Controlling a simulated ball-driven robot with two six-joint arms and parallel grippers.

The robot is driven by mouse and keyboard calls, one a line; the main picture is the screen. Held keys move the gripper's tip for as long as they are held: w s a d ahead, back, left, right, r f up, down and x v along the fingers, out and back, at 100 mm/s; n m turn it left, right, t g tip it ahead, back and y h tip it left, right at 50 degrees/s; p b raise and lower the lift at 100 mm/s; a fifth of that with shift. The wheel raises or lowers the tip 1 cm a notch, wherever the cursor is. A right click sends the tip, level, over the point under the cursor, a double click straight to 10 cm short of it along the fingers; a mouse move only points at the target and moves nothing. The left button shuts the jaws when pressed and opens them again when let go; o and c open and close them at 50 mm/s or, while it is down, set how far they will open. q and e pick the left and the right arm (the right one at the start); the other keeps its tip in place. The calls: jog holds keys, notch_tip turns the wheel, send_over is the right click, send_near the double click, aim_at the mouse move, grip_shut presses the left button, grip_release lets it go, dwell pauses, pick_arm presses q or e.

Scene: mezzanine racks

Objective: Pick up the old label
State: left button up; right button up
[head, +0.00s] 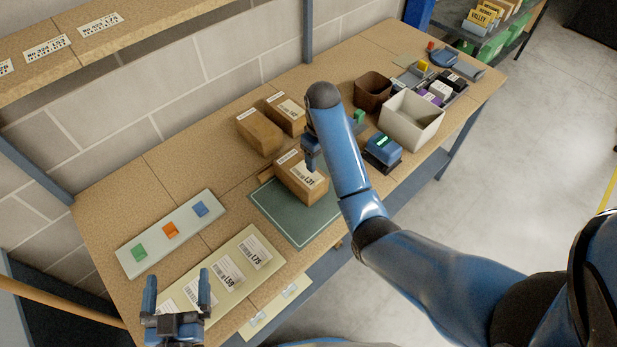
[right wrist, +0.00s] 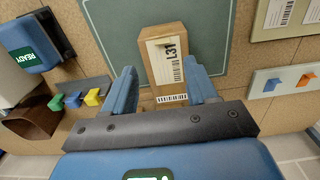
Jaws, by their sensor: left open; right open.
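A cardboard box (head: 296,195) sits on the green mat (head: 290,228), with a white label reading L31 (head: 309,174) on its top. A smaller barcode label (head: 288,157) is also on the box. Which of these is the old label is not marked. In the right wrist view the L31 label (right wrist: 167,60) lies on the box (right wrist: 146,96) ahead of my right gripper (right wrist: 160,70), whose open fingers stand either side of the box in the picture; contact cannot be told. My left gripper (head: 177,288) is open and empty over the pale sheet's near end.
The pale sheet (head: 218,262) carries several printed labels. A white strip (head: 150,252) with green, orange and blue tabs lies behind it. Two boxes (head: 259,132) stand at the wall. A blue device (head: 383,150), a white bin (head: 411,120) and a brown bin (head: 371,92) stand to the right.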

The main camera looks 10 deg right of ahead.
aim_at(318, 180)
notch_tip(318, 180, down, 3)
jog(key=shift+a+f+b, duration=0.15)
jog(key=shift+f+b, duration=0.05)
jog(key=shift+b, duration=0.35)
jog(key=shift+f, duration=0.15)
jog(key=shift+s+f+p, duration=0.1)
jog(key=shift+f+p, duration=0.35)
notch_tip(318, 180, down, 3)
jog(key=shift+s+f+p, duration=0.1)
jog(key=shift+s+p, duration=0.05)
jog(key=shift+p, duration=0.55)
pick_arm(q)
jog(key=shift+r, duration=0.2)
pick_arm(e)
jog(key=shift+f, duration=0.6)
jog(key=shift+c, duration=0.3)
jog(key=c, duration=0.9)
